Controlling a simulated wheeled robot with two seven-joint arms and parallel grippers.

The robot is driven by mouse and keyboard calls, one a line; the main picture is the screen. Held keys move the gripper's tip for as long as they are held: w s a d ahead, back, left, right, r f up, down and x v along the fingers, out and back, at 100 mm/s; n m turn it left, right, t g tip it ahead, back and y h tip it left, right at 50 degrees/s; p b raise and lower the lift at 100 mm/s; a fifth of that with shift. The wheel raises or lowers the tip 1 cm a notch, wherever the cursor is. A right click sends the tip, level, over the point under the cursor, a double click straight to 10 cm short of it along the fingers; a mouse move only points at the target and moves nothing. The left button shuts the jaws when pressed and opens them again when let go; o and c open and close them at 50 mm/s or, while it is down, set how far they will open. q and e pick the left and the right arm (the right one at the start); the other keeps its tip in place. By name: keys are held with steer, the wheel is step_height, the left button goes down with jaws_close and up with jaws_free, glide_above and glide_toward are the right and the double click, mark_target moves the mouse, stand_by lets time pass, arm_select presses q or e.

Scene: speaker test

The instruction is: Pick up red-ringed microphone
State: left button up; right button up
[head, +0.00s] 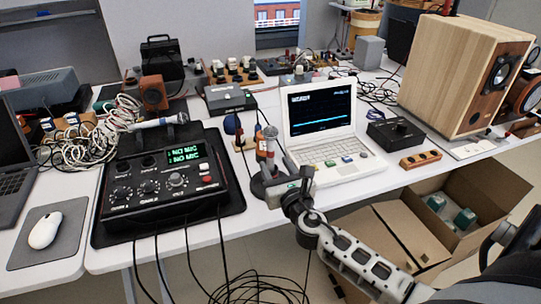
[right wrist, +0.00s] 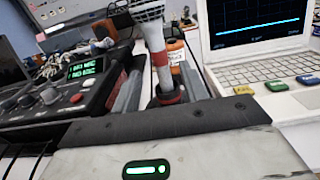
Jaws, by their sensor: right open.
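The red-ringed microphone (right wrist: 161,58) stands roughly upright in the right wrist view, with a silver mesh head, a pale body and a red band. My right gripper (head: 275,170) is open at the microphone. In the right wrist view its fingers (right wrist: 160,88) lie on either side of the lower microphone, and I see no clear grip. The lower end is partly hidden. My left gripper is not in view.
A second microphone (head: 160,122) lies behind the black mixer (head: 165,185). An orange bottle (right wrist: 178,55) stands close behind the red-ringed microphone. The white laptop (head: 325,130) is to the right. A wooden speaker (head: 450,75) and cardboard box (head: 400,235) are farther right.

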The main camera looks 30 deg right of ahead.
mark_target(272, 128)
steer(key=x, duration=0.5)
steer(key=shift+d, duration=0.1)
steer(key=shift+s, duration=0.1)
jaws_close()
step_height(272, 128, up, 9)
steer(key=p, duration=0.5)
steer(key=shift+r+p, duration=0.3)
steer(key=shift+r, duration=0.2)
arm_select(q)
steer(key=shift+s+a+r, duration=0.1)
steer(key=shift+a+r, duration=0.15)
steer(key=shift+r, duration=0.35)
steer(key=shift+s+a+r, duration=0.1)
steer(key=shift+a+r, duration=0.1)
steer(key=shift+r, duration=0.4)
arm_select(e)
steer(key=s+a+r+n+y, duration=0.2)
steer(key=s+a+r+y, duration=0.1)
steer(key=s+a, duration=1.2)
steer(key=shift+s+n+y, duration=0.3)
steer(key=shift+s+y, duration=0.2)
steer(key=shift+s, duration=0.2)
